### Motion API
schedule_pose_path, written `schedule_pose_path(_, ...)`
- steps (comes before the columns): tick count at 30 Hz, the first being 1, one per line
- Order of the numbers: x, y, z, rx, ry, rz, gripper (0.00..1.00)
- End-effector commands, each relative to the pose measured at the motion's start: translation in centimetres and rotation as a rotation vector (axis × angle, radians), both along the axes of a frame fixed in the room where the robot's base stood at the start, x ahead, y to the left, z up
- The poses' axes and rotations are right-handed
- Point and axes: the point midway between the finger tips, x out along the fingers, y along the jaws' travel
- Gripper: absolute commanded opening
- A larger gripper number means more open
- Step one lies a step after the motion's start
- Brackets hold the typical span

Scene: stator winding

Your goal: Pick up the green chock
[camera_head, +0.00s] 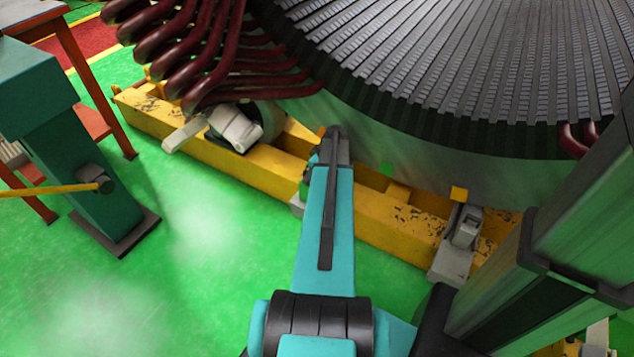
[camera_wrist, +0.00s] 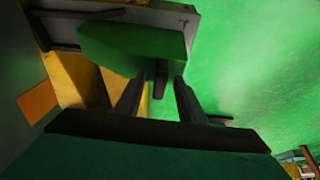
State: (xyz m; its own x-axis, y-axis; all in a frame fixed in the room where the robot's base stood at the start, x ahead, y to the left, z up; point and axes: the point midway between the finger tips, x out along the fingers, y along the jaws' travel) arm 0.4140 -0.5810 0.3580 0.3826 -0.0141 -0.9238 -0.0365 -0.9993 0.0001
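The green chock (camera_wrist: 130,45) fills the upper middle of the wrist view, a block with a pointed left end lying near a grey metal part. A short dark piece sticks out of its near side. My gripper (camera_wrist: 168,82) has its two dark fingers apart, on either side of that dark piece. The fingertips are close to the chock; I cannot tell whether they touch it. In the head view my arm reaches to the yellow beam and hides the gripper's fingers and whatever lies behind them.
The large ribbed stator (camera_head: 450,60) rests over the yellow beam (camera_head: 390,220), with dark red winding loops at left. A grey bracket (camera_head: 460,240) stands on the beam at right. A teal pedestal (camera_head: 80,170) stands at left. Green floor (camera_head: 200,240) lies open in front.

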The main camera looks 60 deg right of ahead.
Motion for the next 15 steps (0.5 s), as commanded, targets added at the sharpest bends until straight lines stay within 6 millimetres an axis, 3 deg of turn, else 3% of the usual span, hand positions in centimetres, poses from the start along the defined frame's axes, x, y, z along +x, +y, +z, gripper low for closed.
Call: schedule_pose_path(15,0.05,0.04,0.01,0.000,0.000,0.001,0.36)
